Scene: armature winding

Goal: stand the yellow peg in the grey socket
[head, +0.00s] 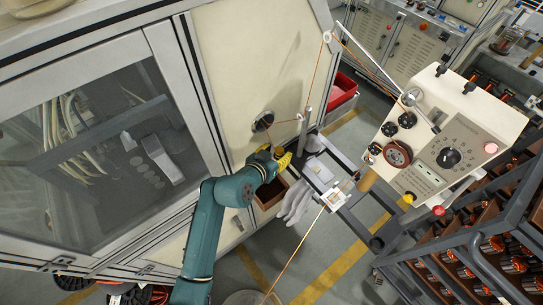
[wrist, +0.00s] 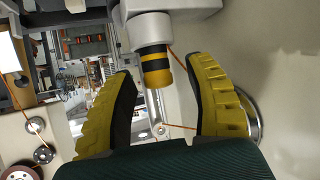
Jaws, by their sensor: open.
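My gripper (head: 273,155) is at the cream machine panel in the head view, its yellow fingers apart. In the wrist view the fingers of my gripper (wrist: 160,72) stand wide open on both sides of the picture. A yellow cylinder with black bands (wrist: 155,64) shows in the gap between them, its upper end against a pale grey mount (wrist: 150,30). I cannot make out the grey socket surely in either view.
The cream panel (head: 240,50) stands close to my gripper, with a round fitting (head: 263,121) on it. A thin orange wire (head: 320,65) runs nearby. A white control box (head: 450,135) and a dark rack (head: 480,245) stand to the right. A red bin (head: 342,92) is behind.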

